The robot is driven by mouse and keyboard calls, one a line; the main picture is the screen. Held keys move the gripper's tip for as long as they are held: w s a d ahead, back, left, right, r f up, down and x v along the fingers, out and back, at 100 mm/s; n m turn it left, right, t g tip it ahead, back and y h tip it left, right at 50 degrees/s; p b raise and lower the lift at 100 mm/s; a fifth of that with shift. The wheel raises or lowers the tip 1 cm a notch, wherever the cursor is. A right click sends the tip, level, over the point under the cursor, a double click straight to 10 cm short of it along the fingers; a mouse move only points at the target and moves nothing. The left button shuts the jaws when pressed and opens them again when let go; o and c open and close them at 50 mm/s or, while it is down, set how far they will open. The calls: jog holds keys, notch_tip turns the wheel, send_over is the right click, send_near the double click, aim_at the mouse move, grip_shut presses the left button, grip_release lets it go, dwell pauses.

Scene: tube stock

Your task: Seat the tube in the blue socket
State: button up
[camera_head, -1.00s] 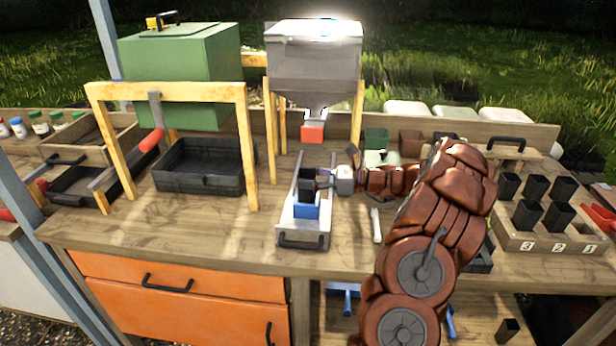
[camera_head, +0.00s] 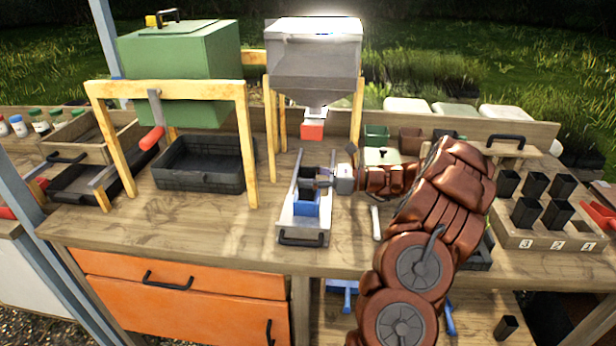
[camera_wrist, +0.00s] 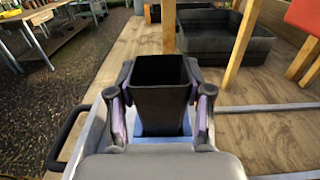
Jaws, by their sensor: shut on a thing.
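The tube (camera_wrist: 160,105) is a black, open-topped, square, tapering pot. In the wrist view it stands upright between the two fingers of my gripper (camera_wrist: 160,108), which is shut on it. In the head view the tube (camera_head: 311,182) is at the blue socket (camera_head: 306,207), and my gripper (camera_head: 328,182) reaches it from the right. The blue socket also shows below the tube in the wrist view (camera_wrist: 146,141). The socket sits on a grey metal tray (camera_head: 303,229) with a black front handle. The tube's lower end is hidden, so I cannot tell how deep it sits.
A grey hopper (camera_head: 314,65) with a red outlet (camera_head: 312,131) stands behind the tray. A black crate (camera_head: 199,165) lies left under a wooden frame. A wooden rack (camera_head: 530,232) with several black tubes stands right. The bench front left is clear.

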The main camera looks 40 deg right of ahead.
jog(key=shift+f+p, duration=0.3)
jog(key=shift+f, duration=0.1)
dwell(1.3)
jog(key=o, duration=0.9)
jog(key=shift+r+p, duration=3.25)
jog(key=shift+r, duration=1.3)
